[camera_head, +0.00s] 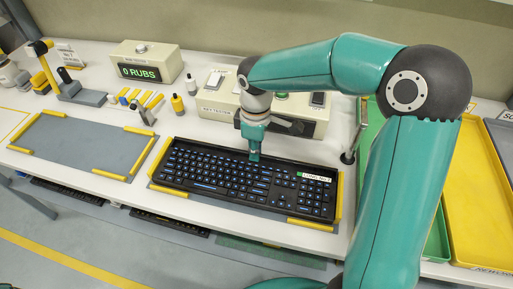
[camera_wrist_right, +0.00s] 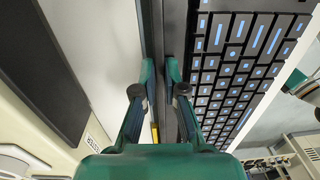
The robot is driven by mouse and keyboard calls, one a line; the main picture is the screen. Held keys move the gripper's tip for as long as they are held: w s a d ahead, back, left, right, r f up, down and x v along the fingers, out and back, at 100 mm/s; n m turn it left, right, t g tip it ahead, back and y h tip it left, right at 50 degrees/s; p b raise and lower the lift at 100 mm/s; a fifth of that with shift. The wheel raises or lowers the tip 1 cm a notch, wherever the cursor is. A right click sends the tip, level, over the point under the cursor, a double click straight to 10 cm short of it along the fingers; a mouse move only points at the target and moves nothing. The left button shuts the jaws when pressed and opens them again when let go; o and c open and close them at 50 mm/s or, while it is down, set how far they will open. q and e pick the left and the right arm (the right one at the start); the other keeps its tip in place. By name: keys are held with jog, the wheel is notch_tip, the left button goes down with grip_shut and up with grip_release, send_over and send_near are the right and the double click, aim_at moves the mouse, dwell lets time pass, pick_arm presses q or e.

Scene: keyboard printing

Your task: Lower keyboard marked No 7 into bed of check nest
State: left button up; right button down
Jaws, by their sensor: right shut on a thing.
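The black keyboard (camera_head: 225,180) with blue-lit legends has a white label (camera_head: 315,178) at its upper right that seems to end in No 7. It lies over the check nest, whose yellow guides (camera_head: 339,196) show around it, with a strip of grey bed (camera_head: 265,213) in front. I cannot tell whether it touches the bed. My right gripper (camera_head: 254,156) is shut on the keyboard's back edge, near the middle. In the right wrist view, the fingers (camera_wrist_right: 161,72) pinch that edge, with the keys (camera_wrist_right: 240,60) to the right. My left gripper is out of view.
An empty grey pad (camera_head: 75,145) with yellow guides lies to the left. A yellow tray (camera_head: 480,225) is at the right.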

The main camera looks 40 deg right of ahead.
jog(key=shift+f, duration=0.15)
jog(key=c, duration=1.2)
grip_release()
jog(key=shift+r+p, duration=2.9)
jog(key=shift+r, duration=0.65)
